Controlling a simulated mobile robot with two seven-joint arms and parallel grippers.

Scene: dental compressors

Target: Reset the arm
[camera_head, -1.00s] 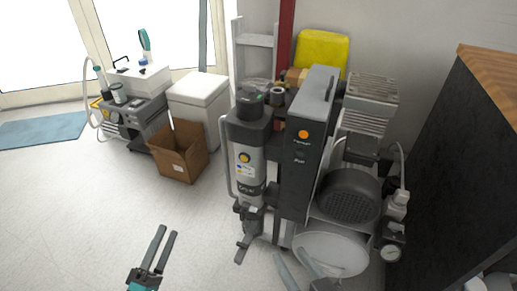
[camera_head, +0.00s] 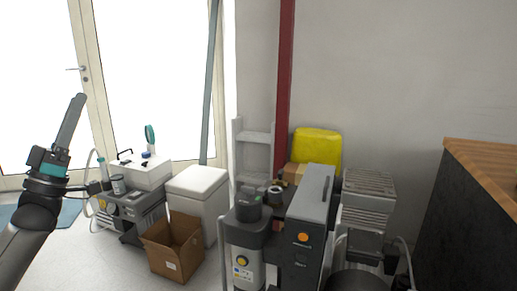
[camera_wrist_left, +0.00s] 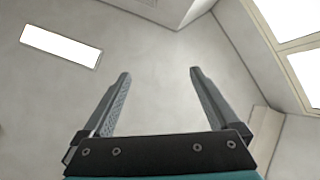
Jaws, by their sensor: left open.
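My left gripper (camera_head: 70,122) is raised at the left of the head view, in front of the glass door, with its fingers pointing up. In the left wrist view its two fingers (camera_wrist_left: 158,85) are spread apart with nothing between them, against the ceiling and upper walls. It touches nothing that I can see. My left forearm comes in from the lower left edge. My right gripper does not show in the head view.
A dental compressor (camera_head: 305,230) stands at the lower centre. A brown open box (camera_head: 175,255) and white bin (camera_head: 198,190) stand left of it. A smaller grey unit (camera_head: 130,210) is behind my left arm. A dark cabinet (camera_head: 475,220) stands at right.

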